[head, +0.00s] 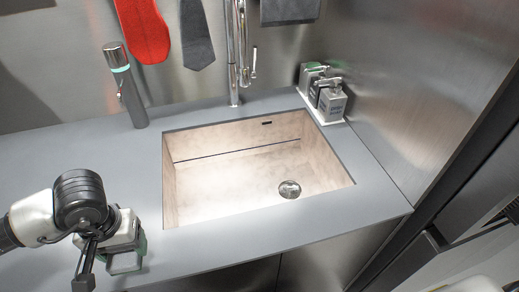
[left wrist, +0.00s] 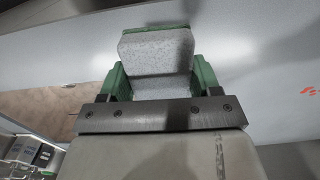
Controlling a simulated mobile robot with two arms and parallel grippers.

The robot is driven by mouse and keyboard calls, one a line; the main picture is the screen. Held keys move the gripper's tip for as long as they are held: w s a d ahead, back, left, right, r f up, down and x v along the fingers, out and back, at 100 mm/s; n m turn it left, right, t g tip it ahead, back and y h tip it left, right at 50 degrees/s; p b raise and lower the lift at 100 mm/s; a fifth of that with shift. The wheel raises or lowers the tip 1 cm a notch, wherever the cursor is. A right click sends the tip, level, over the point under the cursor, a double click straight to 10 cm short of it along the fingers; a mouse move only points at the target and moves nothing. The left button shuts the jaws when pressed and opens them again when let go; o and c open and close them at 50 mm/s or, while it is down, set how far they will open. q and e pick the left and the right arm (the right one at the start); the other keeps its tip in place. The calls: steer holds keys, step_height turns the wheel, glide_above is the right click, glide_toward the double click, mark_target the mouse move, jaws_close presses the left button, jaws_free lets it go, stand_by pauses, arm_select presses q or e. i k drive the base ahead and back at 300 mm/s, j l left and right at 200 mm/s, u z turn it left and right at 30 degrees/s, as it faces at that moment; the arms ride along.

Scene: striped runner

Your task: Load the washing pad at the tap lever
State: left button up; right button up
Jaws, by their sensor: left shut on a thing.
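My left gripper (head: 124,252) is over the counter at the lower left of the head view, left of the sink. In the left wrist view its green fingers (left wrist: 205,80) are shut on a grey block with a green edge, which looks like the washing pad (left wrist: 157,48). In the head view the pad is mostly hidden and hard to tell from the fingers. The tall metal tap (head: 233,70) stands behind the sink, with a small tap lever (head: 253,62) on its right side. The pad is well apart from the lever. My right gripper is not in view.
The empty sink (head: 230,170) lies in the grey counter (head: 75,140). A metal cylinder with a teal ring (head: 125,85) stands at the back left. Soap dispensers (head: 330,103) stand at the back right. A red mitt (head: 147,30) and a grey cloth (head: 196,38) hang behind.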

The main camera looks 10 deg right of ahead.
mark_target(255, 48)
steer(key=l+z, duration=0.35)
steer(key=z, duration=0.15)
steer(key=l+z, duration=0.35)
steer(key=z, duration=0.15)
steer(key=k+l, duration=0.05)
